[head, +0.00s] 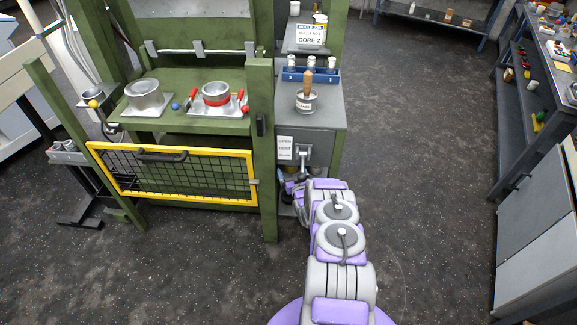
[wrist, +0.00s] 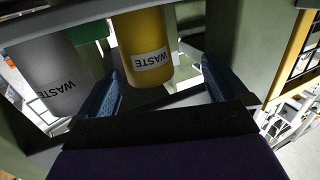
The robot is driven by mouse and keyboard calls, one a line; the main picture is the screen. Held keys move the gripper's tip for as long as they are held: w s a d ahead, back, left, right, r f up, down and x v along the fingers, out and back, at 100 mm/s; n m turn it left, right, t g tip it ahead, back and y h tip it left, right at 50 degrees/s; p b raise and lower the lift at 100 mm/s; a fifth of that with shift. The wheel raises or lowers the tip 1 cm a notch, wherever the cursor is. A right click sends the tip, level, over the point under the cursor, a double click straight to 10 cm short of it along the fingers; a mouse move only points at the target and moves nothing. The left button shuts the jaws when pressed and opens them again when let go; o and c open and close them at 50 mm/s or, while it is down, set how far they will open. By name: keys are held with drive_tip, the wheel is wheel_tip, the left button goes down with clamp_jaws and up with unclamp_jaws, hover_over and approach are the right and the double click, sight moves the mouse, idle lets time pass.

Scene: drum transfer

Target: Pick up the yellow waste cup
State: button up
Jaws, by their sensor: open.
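The yellow waste cup (wrist: 143,35) shows upside down in the wrist view, with a white label reading WASTE. My gripper (wrist: 162,70) is open, with one blue finger on each side of the cup in the picture. The right finger stands apart from the cup; the left finger appears close to its edge. I cannot tell how far the cup reaches between the fingers.
A grey waste cup (wrist: 52,75) stands left of the yellow one in the wrist view. A green post (head: 262,150) and a yellow-framed mesh gate (head: 200,199) stand left of my arm. The floor to the right is clear up to a workbench (head: 543,100).

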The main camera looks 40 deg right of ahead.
sight(292, 172)
drive_tip(key=w+d, duration=0.1)
drive_tip(key=w+d+f+b, duration=0.1)
drive_tip(key=d, duration=0.1)
drive_tip(key=w+d, duration=0.1)
drive_tip(key=d, duration=0.1)
drive_tip(key=shift+w+f, duration=0.25)
drive_tip(key=shift+f, duration=0.15)
drive_tip(key=shift+a+r, duration=0.3)
drive_tip(key=shift+a, duration=0.3)
drive_tip(key=shift+a+r, duration=0.25)
drive_tip(key=shift+a, duration=0.35)
drive_tip(key=shift+c, duration=0.7)
drive_tip(key=shift+a, duration=0.1)
drive_tip(key=shift+c, duration=1.5)
drive_tip(key=shift+d+f, duration=0.25)
drive_tip(key=shift+d, duration=0.55)
drive_tip(key=c, duration=0.3)
drive_tip(key=shift+s+d, duration=0.1)
drive_tip(key=shift+d, duration=0.05)
drive_tip(key=shift+c, duration=0.7)
drive_tip(key=shift+a, duration=0.25)
drive_tip(key=shift+c, duration=1.1)
drive_tip(key=shift+a, duration=0.3)
drive_tip(key=shift+r, duration=0.1)
